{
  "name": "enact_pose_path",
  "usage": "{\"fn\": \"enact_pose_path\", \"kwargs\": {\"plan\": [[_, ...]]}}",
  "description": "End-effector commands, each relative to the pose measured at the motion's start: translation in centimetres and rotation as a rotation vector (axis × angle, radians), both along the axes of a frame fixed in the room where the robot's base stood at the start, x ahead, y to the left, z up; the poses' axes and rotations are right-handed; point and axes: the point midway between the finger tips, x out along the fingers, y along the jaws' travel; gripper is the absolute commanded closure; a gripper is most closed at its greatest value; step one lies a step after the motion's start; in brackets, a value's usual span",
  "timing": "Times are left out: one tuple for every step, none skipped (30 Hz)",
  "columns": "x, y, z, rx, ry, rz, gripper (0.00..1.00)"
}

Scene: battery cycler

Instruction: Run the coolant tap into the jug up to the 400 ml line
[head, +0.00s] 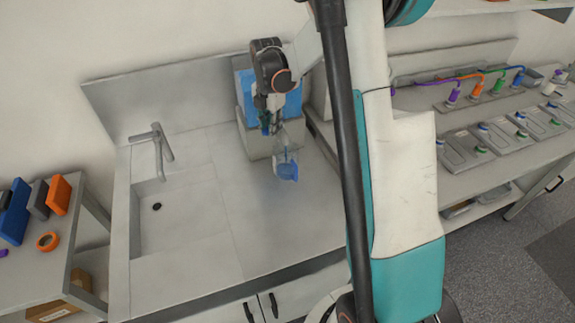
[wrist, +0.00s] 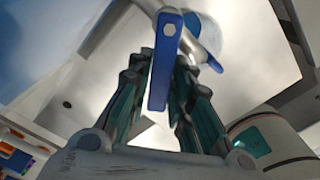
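The clear jug (head: 287,168) stands on the counter below and in front of the blue coolant tank (head: 246,92). Blue shows in its lower part; the level against its marks is too small to read. My gripper (head: 270,124) is in front of the tank, above and left of the jug, and hides most of the tap. In the wrist view, the tap's blue lever (wrist: 164,62) lies between my gripper's fingers (wrist: 163,72). Whether both fingers press on it is unclear. Part of the jug (wrist: 211,38) shows behind the lever.
A sink (head: 182,215) with a grey faucet (head: 160,147) lies left of the tank. The counter in front of the jug is clear. A bench with cell trays (head: 465,150) stands at right, and a side table (head: 40,270) at left.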

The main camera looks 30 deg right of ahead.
Motion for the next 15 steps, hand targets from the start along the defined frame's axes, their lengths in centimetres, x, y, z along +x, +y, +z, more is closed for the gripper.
{"fn": "enact_pose_path", "kwargs": {"plan": [[0.3, 0.2, 0.1, 0.0, -0.003, 0.007, 0.81], [0.3, 0.2, 0.1, 0.0, -0.003, 0.007, 0.81], [0.3, 0.2, 0.1, 0.0, -0.003, 0.007, 0.81], [0.3, 0.2, 0.1, 0.0, -0.003, 0.009, 0.81], [0.3, 0.2, 0.1, 0.0, -0.004, 0.013, 0.81], [0.2, 0.1, 0.0, 0.0, -0.004, 0.028, 0.81], [0.2, 0.1, 0.0, 0.0, -0.004, 0.046, 0.81], [0.1, 0.0, 0.0, 0.0, -0.004, 0.071, 0.81], [-0.1, -0.1, 0.0, -0.001, -0.005, 0.111, 0.81], [-0.2, -0.3, -0.1, -0.001, -0.005, 0.145, 0.81], [-0.4, -0.4, -0.1, -0.001, -0.005, 0.181, 0.81], [-0.5, -0.5, -0.1, -0.002, -0.005, 0.228, 0.81], [-0.7, -0.6, 0.0, -0.002, -0.005, 0.261, 0.81], [-0.8, -0.7, 0.0, -0.002, -0.005, 0.291, 0.81], [-0.9, -0.8, 0.0, -0.002, -0.005, 0.327, 0.81]]}}
